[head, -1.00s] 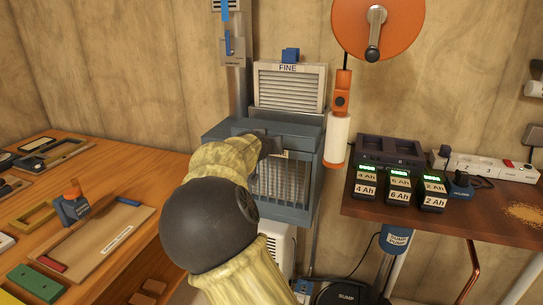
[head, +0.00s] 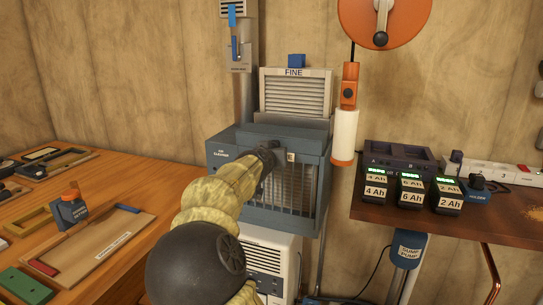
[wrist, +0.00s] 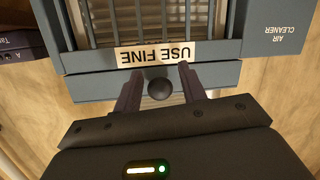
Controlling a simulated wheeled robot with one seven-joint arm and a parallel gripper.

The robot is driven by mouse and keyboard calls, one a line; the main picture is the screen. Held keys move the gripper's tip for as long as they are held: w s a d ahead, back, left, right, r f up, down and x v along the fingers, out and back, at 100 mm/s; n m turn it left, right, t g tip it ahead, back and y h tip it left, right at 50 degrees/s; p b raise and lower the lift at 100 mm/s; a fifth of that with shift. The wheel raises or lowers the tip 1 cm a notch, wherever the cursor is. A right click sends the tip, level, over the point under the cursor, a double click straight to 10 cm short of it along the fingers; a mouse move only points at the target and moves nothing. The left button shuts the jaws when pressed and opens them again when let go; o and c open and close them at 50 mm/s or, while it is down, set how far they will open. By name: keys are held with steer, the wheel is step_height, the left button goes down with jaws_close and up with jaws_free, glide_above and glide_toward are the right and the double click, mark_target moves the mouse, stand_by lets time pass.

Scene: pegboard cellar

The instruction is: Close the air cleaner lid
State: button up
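The air cleaner (head: 222,160) is a blue-grey box against the wall, with a barred front (head: 292,190). The wrist view is upside down. My gripper (wrist: 159,92) has its two fingers apart, one on each side of the knob, with small gaps visible. In the head view my gripper (head: 270,153) reaches the upper front edge of the box and hides part of it. I cannot tell exactly how far the lid stands open.
A slatted panel marked "FINE" (head: 295,97) stands behind the box. An orange and white hanging handle (head: 345,130) is close on its right. A wooden bench (head: 120,180) is at left; a shelf (head: 470,215) with battery packs (head: 411,188) is at right.

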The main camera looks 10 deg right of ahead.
steer(key=shift+o, duration=0.6)
steer(key=shift+w+r, duration=0.1)
steer(key=p+v, duration=0.2)
steer(key=v, duration=1.5)
